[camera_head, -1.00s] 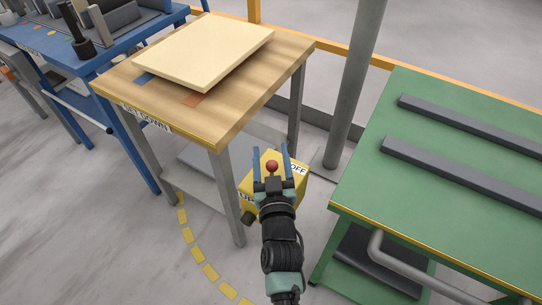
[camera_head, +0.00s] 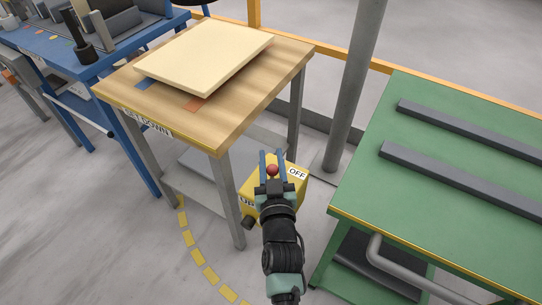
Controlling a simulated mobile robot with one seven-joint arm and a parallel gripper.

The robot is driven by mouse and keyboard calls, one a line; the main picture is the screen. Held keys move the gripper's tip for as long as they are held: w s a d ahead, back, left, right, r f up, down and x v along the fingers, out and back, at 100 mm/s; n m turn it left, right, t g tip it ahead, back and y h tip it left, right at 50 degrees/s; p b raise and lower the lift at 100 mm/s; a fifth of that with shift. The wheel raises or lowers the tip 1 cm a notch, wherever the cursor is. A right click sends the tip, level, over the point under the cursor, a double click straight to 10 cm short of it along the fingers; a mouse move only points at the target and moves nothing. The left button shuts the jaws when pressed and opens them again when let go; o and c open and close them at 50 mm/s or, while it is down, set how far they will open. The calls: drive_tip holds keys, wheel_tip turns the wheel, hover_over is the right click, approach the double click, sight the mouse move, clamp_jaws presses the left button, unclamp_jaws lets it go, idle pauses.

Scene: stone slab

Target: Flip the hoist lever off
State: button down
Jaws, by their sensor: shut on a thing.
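The hoist control is a yellow box (camera_head: 293,188) with labels for "OFF" on the right and "UP" on the left, the latter partly hidden by my gripper. The lever's red knob (camera_head: 272,169) shows between the blue fingers of my gripper (camera_head: 272,160). My gripper is shut on the lever at the knob, above the box. The lever's shaft is hidden behind the gripper, so its exact tilt cannot be told.
A wooden table (camera_head: 228,126) marked "SET DOWN" bears a cream slab (camera_head: 205,55), left of the box. A green bench (camera_head: 375,185) with two dark bars (camera_head: 440,165) stands right. A grey post (camera_head: 352,90) rises behind. A blue workbench (camera_head: 85,70) is far left.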

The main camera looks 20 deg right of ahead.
drive_tip(key=shift+w+d+r+m+g+p, duration=0.2)
drive_tip(key=shift+m+g+p, duration=0.15)
drive_tip(key=shift+p, duration=0.8)
drive_tip(key=shift+w+d+f+m+g+y+p, duration=0.15)
drive_tip(key=shift+d+f+m+g+y+p, duration=0.15)
drive_tip(key=shift+g+y+p, duration=0.45)
drive_tip(key=shift+w+d+f+m+g+y+p, duration=0.15)
drive_tip(key=shift+f+m+g+p, duration=0.25)
drive_tip(key=shift+p, duration=0.25)
drive_tip(key=shift+w+d+f+m+g+y+p, duration=0.15)
drive_tip(key=shift+f+m+g+p, duration=0.2)
drive_tip(key=shift+p, duration=0.3)
drive_tip(key=shift+f, duration=0.1)
drive_tip(key=c, duration=0.6)
unclamp_jaws()
drive_tip(key=shift+s, duration=0.1)
drive_tip(key=p+v, duration=0.2)
drive_tip(key=v, duration=1)
drive_tip(key=shift+s+a+r+p, duration=0.1)
drive_tip(key=shift+s+r+p, duration=0.2)
drive_tip(key=shift+p, duration=0.1)
